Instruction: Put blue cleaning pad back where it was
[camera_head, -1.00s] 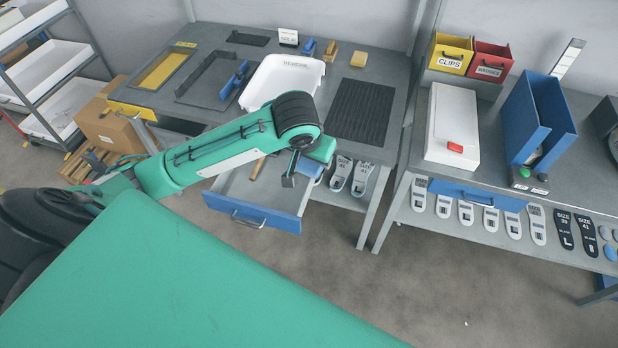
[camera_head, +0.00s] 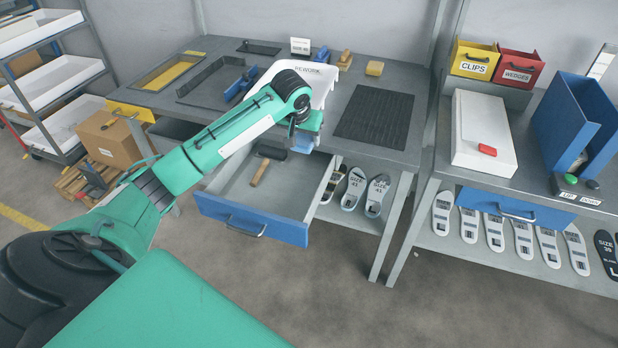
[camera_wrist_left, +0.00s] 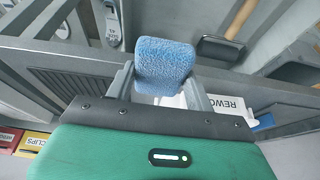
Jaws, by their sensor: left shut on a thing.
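The blue cleaning pad (camera_wrist_left: 163,62) is a small fuzzy light-blue block. In the left wrist view it sits between the two grey fingers of my left gripper (camera_wrist_left: 160,82), which is shut on it. In the head view my left gripper (camera_head: 303,136) is over the front edge of the workbench, at the back right of the open drawer (camera_head: 215,203). Only a bit of the pad (camera_head: 303,144) shows there, below the green gripper body. The drawer holds a tool with a black head and wooden handle (camera_head: 261,172). My right gripper is not in view.
The white REWORK tub (camera_head: 325,88) stands on the bench just behind my left gripper. A black ribbed mat (camera_head: 375,116) lies to its right. Insoles (camera_head: 353,188) lie on the shelf beside the drawer. The drawer's blue front (camera_head: 250,222) juts out over the floor.

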